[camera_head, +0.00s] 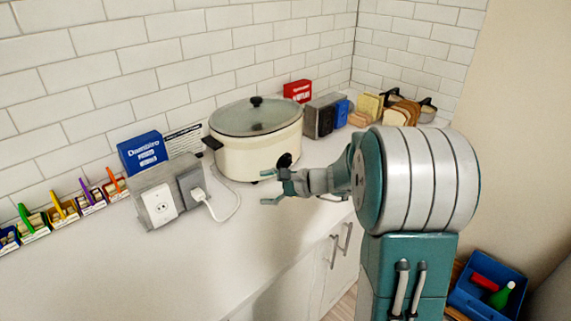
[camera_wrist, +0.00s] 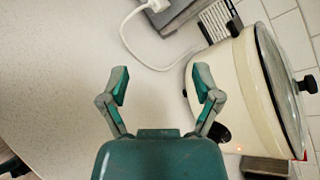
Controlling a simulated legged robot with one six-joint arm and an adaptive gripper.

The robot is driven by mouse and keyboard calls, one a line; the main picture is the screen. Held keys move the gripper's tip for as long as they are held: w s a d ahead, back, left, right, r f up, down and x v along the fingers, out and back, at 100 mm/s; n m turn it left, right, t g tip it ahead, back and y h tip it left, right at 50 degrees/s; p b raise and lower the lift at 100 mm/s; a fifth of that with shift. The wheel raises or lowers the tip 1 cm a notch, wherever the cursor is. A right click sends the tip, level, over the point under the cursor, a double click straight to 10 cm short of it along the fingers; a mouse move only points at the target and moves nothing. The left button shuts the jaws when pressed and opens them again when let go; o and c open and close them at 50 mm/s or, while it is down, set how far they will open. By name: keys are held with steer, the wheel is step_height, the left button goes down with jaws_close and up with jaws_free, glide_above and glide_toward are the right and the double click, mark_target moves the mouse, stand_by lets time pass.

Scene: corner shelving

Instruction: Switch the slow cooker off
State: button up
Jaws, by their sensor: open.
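The cream slow cooker (camera_head: 245,158) with a glass lid stands on the white counter against the tiled wall. It also fills the right of the wrist view (camera_wrist: 228,80). Its black knob (camera_head: 284,160) is on the front, partly behind my gripper in the head view; the wrist view shows the knob (camera_wrist: 219,132) beside my right finger. A small orange light (camera_wrist: 238,148) shows near the knob. My gripper (camera_head: 268,187) is open and empty in front of the cooker. Its spread fingers (camera_wrist: 161,77) have bare counter between them. Contact with the cooker cannot be told.
A grey toaster-like block (camera_head: 321,115) and bread (camera_head: 402,113) stand right. The front left counter is clear.

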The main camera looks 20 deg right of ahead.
steer(key=w+d+f+m+t+h, duration=0.1)
steer(key=w+d+f+m+t, duration=0.35)
steer(key=d, duration=0.25)
steer(key=m+t+h, duration=0.4)
steer(key=m, duration=0.2)
glide_toward(290, 165)
steer(key=shift+g, duration=0.25)
steer(key=x, duration=1)
steer(key=shift+w+a+r, duration=0.1)
steer(key=shift+r, duration=0.05)
jaws_close()
